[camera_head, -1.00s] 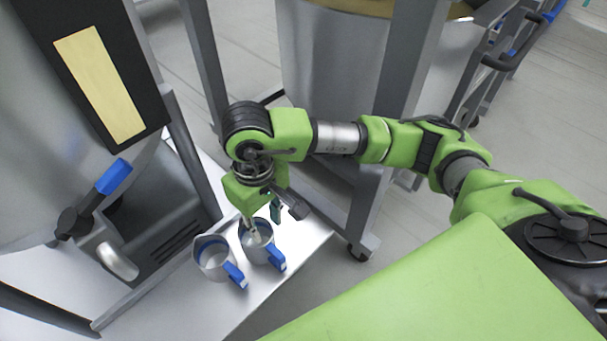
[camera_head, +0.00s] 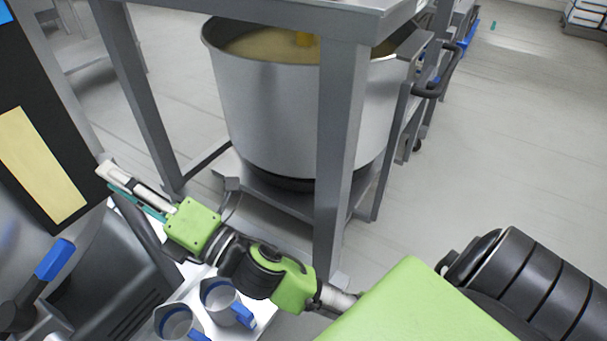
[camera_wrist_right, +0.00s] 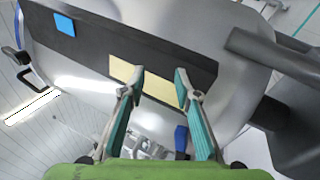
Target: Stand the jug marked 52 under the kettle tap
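Two metal jugs with blue handles, a right one (camera_head: 222,303) and a left one (camera_head: 174,323), stand side by side on the white shelf at the lower left of the head view. I cannot read a number on either. The kettle tap with its blue lever (camera_head: 54,260) is left of them; the lever also shows in the wrist view (camera_wrist_right: 181,138). My right gripper (camera_head: 112,180) is above and left of the jugs, pointing at the kettle front. In the wrist view its fingers (camera_wrist_right: 159,80) are apart with nothing between them. My left gripper is not visible.
The kettle's dark panel has a yellow label (camera_head: 42,168). A large pot (camera_head: 270,115) stands behind a grey metal frame (camera_head: 343,130) at the centre. The floor (camera_head: 500,150) to the right is open.

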